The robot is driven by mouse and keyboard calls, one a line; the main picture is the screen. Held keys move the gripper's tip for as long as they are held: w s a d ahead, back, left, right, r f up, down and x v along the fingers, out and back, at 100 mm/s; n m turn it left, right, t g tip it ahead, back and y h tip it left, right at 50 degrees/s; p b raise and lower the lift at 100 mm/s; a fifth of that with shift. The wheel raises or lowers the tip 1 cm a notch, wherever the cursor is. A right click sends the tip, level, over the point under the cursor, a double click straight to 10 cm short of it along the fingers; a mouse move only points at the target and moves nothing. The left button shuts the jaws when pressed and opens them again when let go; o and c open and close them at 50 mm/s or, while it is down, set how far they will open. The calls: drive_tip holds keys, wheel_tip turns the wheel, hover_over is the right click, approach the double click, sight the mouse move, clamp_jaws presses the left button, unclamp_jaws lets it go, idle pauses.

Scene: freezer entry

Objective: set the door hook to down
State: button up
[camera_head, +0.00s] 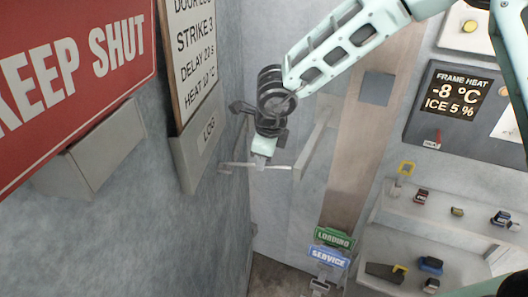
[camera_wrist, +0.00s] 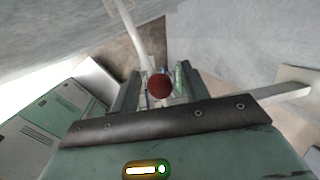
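My gripper (camera_head: 263,164) hangs below my arm in the upper middle of the head view, close to the grey wall. A thin pale bar (camera_head: 236,165) shows at its tip, running sideways; I cannot tell whether it is the door hook or part of my fingers. In the wrist view my gripper (camera_wrist: 159,84) has its fingers apart. A dark red round knob (camera_wrist: 158,86) shows between them, with a pale rod (camera_wrist: 131,28) running up behind. I cannot tell whether these belong to the door hook, nor its up or down position. No firm contact is visible.
A red KEEP SHUT sign (camera_head: 80,75) and a grey LOG box (camera_head: 204,146) are on the left wall. A pale upright handle (camera_head: 313,143) stands right of my gripper. LOADING (camera_head: 334,238) and SERVICE (camera_head: 328,258) signs are below. Shelves with small items (camera_head: 445,215) are at right.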

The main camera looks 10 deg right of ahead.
drive_tip(key=shift+r, duration=0.1)
drive_tip(key=v, duration=1.7)
drive_tip(key=shift+b, duration=0.35)
drive_tip(key=shift+d+r, duration=0.1)
